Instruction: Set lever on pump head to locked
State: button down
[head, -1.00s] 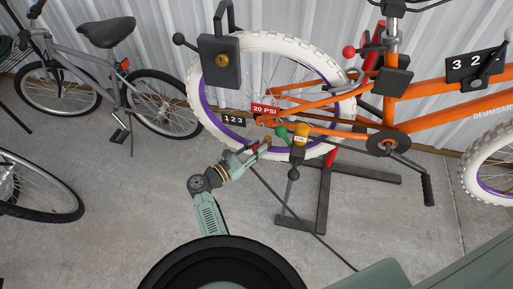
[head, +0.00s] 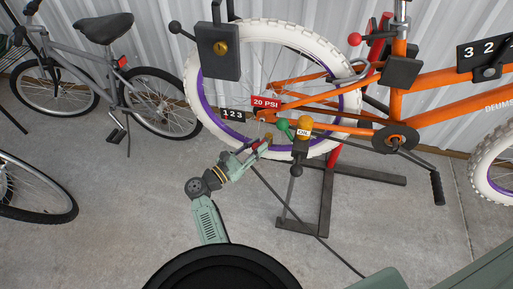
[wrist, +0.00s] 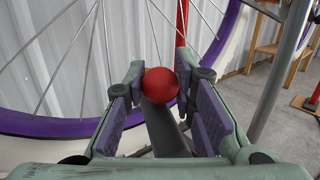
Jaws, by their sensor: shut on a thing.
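In the wrist view a red ball knob (wrist: 161,84) on a dark lever shaft (wrist: 164,130) lies between the two pads of my gripper (wrist: 168,92). The gripper is shut on this lever. The label is too small to read surely. The fingers hide most of the held lever in the head view, and I cannot make out the pump head's body.
An orange bicycle (head: 440,98) with a white-tyred wheel (head: 197,97) is on a dark stand (head: 325,200). A "20 PSI" sign (head: 266,103) and a "1 2 3" plate (head: 233,114) are close above my gripper. A grey bicycle (head: 80,68) leans at left.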

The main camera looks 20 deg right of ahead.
aim_at(256, 144)
jog(key=c, duration=1.3)
grip_release()
notch_tip(256, 144, up, 10)
